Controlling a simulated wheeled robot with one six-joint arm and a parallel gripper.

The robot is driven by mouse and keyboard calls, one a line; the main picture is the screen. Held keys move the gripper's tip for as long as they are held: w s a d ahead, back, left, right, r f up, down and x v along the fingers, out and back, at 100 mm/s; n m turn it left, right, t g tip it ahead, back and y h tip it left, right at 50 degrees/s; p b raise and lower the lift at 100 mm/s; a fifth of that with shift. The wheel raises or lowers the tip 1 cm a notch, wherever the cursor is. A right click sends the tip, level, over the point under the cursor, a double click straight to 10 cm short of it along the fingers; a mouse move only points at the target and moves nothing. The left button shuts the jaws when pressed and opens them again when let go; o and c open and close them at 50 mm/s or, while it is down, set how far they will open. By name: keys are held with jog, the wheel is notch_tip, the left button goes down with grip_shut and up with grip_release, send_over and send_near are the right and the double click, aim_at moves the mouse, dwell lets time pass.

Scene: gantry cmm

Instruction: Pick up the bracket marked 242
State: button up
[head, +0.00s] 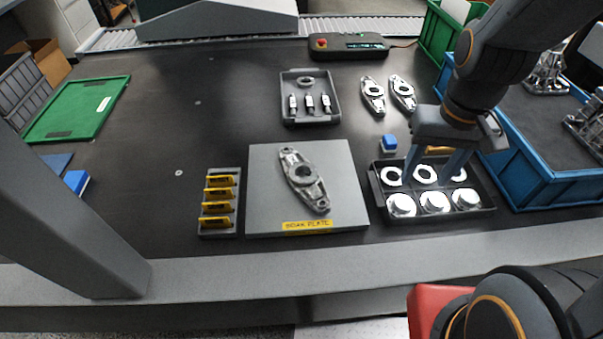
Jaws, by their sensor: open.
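A silver bracket (304,180) with a round hub lies flat and slanted on a grey plate (350,205). Two similar brackets lie side by side on the dark table further back, a left one (372,95) and a right one (403,92). I cannot read the number 242 on any of them. My gripper (430,174) points down over the black tray of round parts at the right, to the right of the plate. Its two fingers are apart, and no bracket is between them. A small yellow thing (439,150) shows by the fingers.
The black tray (485,220) holds white rings and shiny cylinders. A slotted rack (219,229) with yellow tags stands left of the plate. Behind are a grey tray (310,119) and a control box (348,47). A blue crate (540,185) borders the right. The table's left middle is mostly clear.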

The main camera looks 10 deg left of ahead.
jog(key=o, duration=0.5)
jog(key=shift+w+a, duration=0.15)
jog(key=shift+o, duration=1.3)
jog(key=w+a+f+n, duration=0.2)
jog(key=w+a, duration=0.4)
jog(key=a, duration=0.4)
jog(key=shift+n+t, duration=0.3)
jog(key=shift+n, duration=0.3)
jog(key=n, duration=0.3)
send_near(303, 168)
jog(key=s, duration=0.2)
jog(key=shift+n+y, duration=0.3)
jog(key=shift+y, duration=0.2)
jog(key=shift+w+d+f+p, duration=0.15)
jog(key=shift+f+p, duration=0.55)
jog(key=shift+f, duration=1.1)
jog(key=shift+w+d+f+p, duration=0.15)
jog(key=shift+f+p, duration=0.5)
jog(key=shift+f, duration=1.1)
